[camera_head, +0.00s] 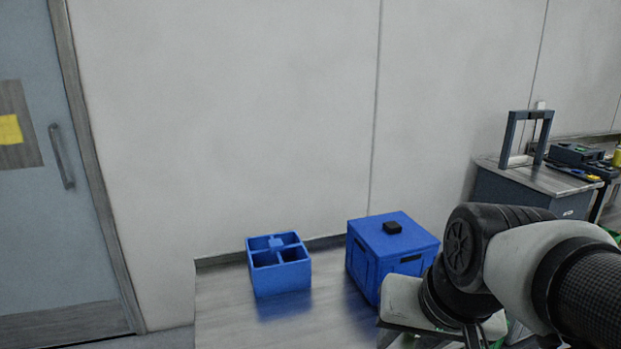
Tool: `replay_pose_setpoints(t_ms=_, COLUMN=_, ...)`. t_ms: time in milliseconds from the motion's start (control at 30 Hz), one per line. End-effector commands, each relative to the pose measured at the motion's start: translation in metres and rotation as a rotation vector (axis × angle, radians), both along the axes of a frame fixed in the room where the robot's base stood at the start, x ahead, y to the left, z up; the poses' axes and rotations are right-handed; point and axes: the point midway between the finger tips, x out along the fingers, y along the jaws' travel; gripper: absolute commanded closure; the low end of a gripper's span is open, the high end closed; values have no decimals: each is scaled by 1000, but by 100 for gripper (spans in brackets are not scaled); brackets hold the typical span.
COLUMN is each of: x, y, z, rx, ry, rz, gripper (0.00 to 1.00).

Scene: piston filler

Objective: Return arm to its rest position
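My arm (500,265) reaches in from the right edge and fills the lower right of the head view. Its links are white and black, with a round black joint cap facing me. The arm's end runs down to the bottom edge of the picture, and the fingers of my gripper do not show. I cannot see whether anything is held. The arm covers the lower right part of a blue closed box behind it.
A blue divided bin (279,265) and the blue box (385,245) with a black block (392,227) on top stand on a grey surface (225,310) by the wall. A cart (540,178) with a dark frame is at right. A door (60,160) is at left.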

Motion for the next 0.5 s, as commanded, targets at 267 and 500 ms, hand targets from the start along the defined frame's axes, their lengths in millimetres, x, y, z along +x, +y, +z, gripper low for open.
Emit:
replay_pose_setpoints(t_ms=267, x=-29, y=-8, z=49, rx=-153, ry=-63, rz=155, gripper=64)
replay_pose_setpoints(t_ms=500, x=-28, y=-7, z=103, rx=-150, ry=-62, rz=153, gripper=64)
